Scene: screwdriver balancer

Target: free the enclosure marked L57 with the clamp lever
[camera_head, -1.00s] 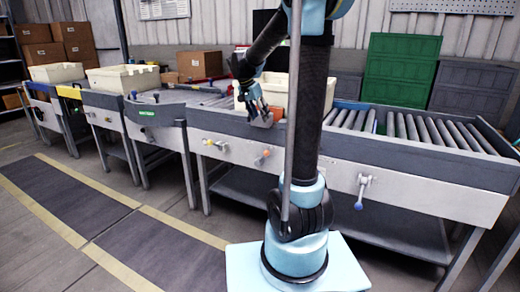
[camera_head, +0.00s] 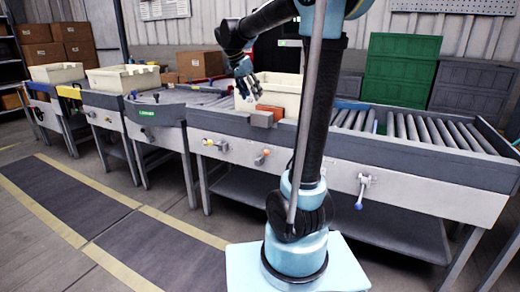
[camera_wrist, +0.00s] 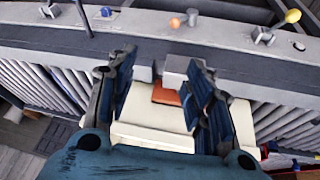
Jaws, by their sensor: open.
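My gripper (camera_head: 246,84) is open and empty, above a cream tote (camera_head: 284,98) on the roller conveyor. In the wrist view the gripper (camera_wrist: 158,68) has its two fingers spread, with the tote (camera_wrist: 150,137) below and between them. An orange block (camera_wrist: 166,94) and grey blocks (camera_wrist: 174,66) sit at the tote's front side; the orange block also shows in the head view (camera_head: 271,109). I cannot read any L57 mark.
Two more cream totes (camera_head: 124,78) (camera_head: 57,72) stand on benches at the left. Green crates (camera_head: 400,70) and grey crates (camera_head: 472,90) are stacked behind the conveyor. Cardboard boxes (camera_head: 72,40) are at the back left. The floor in front is clear.

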